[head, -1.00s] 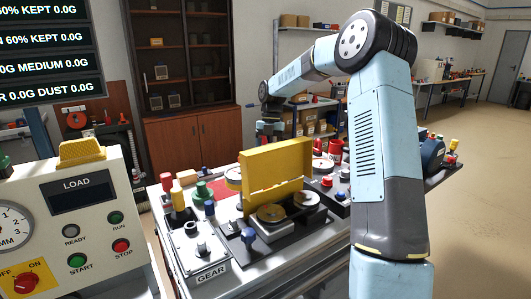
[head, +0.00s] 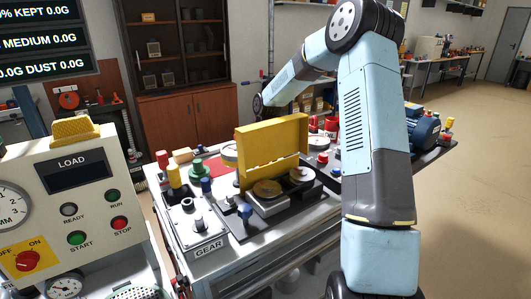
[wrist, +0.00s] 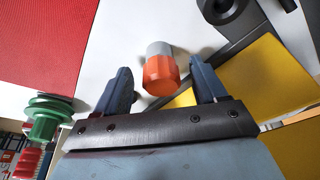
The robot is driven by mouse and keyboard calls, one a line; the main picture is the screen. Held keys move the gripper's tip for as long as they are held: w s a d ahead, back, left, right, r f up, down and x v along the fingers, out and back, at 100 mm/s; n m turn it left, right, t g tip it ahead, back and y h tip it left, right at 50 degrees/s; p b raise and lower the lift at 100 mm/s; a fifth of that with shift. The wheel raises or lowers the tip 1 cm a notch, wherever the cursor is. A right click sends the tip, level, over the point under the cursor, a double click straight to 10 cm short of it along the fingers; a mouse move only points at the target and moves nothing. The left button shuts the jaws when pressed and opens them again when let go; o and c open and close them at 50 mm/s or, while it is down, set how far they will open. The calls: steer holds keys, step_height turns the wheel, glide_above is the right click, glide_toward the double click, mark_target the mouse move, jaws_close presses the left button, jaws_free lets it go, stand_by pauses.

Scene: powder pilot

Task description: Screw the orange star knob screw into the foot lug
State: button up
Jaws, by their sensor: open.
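In the wrist view my gripper (wrist: 163,82) is open, with one dark finger on each side of a short orange and grey cylindrical piece (wrist: 160,76). This piece looks like the orange knob screw, but its star shape is not clear. No finger clearly touches it; a gap shows on both sides. I cannot make out the foot lug in either view.
The yellow cover (head: 270,150) stands on the crowded bench; it also shows close on the right in the wrist view (wrist: 265,80). A green stepped part (wrist: 48,118) is at left, a red mat (wrist: 45,45) beyond. A blue motor (head: 422,127) stands at the bench's right end.

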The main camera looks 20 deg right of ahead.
steer(key=shift+s+a+f, duration=0.1)
steer(key=shift+s+f, duration=0.05)
steer(key=shift+f, duration=0.45)
steer(key=shift+c, duration=0.3)
